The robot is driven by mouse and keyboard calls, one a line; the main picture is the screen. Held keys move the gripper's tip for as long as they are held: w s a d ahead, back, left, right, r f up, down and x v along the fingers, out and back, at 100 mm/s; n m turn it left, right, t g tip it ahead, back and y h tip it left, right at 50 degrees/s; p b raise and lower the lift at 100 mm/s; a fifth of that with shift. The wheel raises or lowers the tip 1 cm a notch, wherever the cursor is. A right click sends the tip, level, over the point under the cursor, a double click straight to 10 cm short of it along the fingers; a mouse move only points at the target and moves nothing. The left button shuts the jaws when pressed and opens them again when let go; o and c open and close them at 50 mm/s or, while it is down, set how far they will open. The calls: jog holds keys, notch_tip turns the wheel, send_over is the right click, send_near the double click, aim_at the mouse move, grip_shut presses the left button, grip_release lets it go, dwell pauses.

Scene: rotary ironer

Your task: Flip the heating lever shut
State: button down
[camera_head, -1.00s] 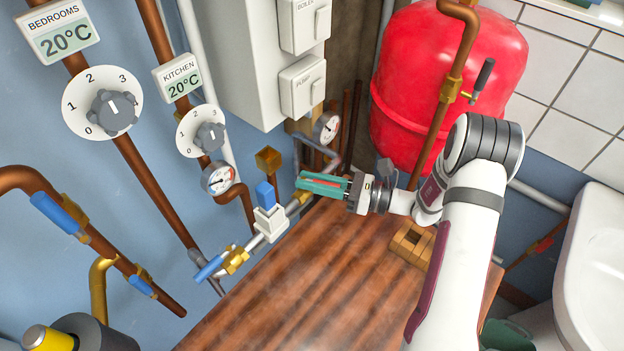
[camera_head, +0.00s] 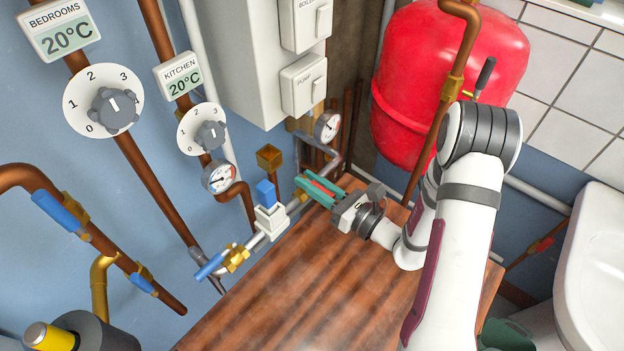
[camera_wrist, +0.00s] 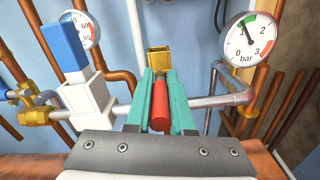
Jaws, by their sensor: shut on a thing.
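My gripper (camera_head: 312,182) has green fingers and is shut on a red lever handle (camera_head: 323,189) beside the grey pipe at the wall. In the wrist view the red handle (camera_wrist: 159,106) lies lengthwise between the two fingers (camera_wrist: 161,76). A square brass fitting (camera_wrist: 158,58) shows just beyond the fingertips; it also shows in the head view (camera_head: 269,157). No label reading heating is visible. The joint between the red handle and the pipework is hidden by the fingers.
A white valve with a blue cap (camera_head: 270,219) stands left of my gripper. A pressure gauge (camera_head: 327,126) is behind it. A blue lever (camera_head: 211,265) is further left on the pipe. The wooden top (camera_head: 300,285) is clear in front.

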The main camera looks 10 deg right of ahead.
jog(key=c, duration=0.8)
grip_release()
jog(key=v, duration=1.5)
jog(key=shift+s+d, duration=0.25)
jog(key=shift+d, duration=0.05)
